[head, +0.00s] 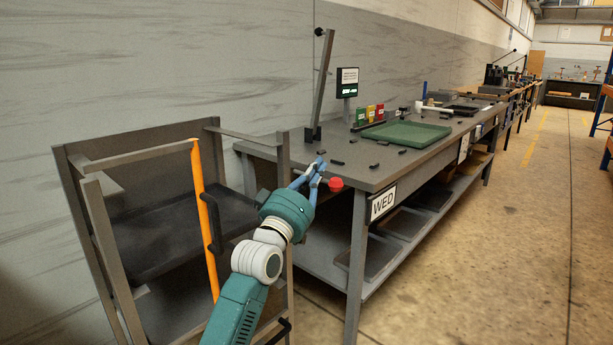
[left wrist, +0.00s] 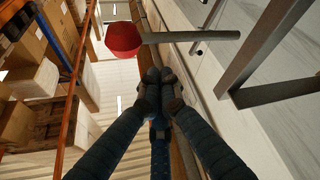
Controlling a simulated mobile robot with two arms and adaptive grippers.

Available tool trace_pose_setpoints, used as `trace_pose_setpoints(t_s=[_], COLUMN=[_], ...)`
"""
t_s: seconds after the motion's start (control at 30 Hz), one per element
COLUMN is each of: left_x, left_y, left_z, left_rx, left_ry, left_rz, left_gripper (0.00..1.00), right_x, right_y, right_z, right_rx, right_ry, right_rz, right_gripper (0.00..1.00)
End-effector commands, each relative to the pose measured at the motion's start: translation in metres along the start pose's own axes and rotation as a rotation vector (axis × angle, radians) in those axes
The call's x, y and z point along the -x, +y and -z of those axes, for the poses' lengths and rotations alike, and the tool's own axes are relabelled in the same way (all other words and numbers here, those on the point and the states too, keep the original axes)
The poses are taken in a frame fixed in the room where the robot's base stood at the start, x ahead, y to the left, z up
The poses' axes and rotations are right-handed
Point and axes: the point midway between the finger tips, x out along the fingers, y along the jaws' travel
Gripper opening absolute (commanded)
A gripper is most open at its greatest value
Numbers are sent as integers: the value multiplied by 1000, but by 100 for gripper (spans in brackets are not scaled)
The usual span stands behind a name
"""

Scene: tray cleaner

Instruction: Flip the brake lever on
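A red knob (head: 335,184) shows just right of my left gripper (head: 319,170), in front of the workbench corner. In the left wrist view the red knob (left wrist: 122,40) sits on the end of a grey rod (left wrist: 190,37), which looks like the brake lever. The rod runs across the upper part of that view, beyond my fingertips. My left gripper (left wrist: 160,88) has its fingertips together, with nothing seen between them, apart from the knob. The rod's base is hidden in the head view. My right gripper is not in view.
A grey cart (head: 83,215) with dark shelves and an orange upright bar (head: 203,220) stands at the left. The workbench (head: 385,172) carries a green tray (head: 405,134) and small dark parts. The floor (head: 480,260) at the right is clear.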

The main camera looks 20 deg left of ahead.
Motion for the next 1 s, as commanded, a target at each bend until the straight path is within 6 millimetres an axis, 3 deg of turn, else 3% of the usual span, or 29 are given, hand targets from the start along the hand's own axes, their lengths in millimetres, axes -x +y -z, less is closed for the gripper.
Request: trace_pose_setpoints(t_s=[0.2, 1.0], left_x=[8, 11], left_y=[0, -3], left_z=[-20, -27], left_rx=[1, -47], left_ry=[1, 2], left_rz=[-1, -21], left_gripper=[0, 0], right_x=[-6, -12], right_y=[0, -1], right_z=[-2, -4], right_rx=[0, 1], right_ry=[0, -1], right_rz=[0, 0], right_gripper=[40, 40])
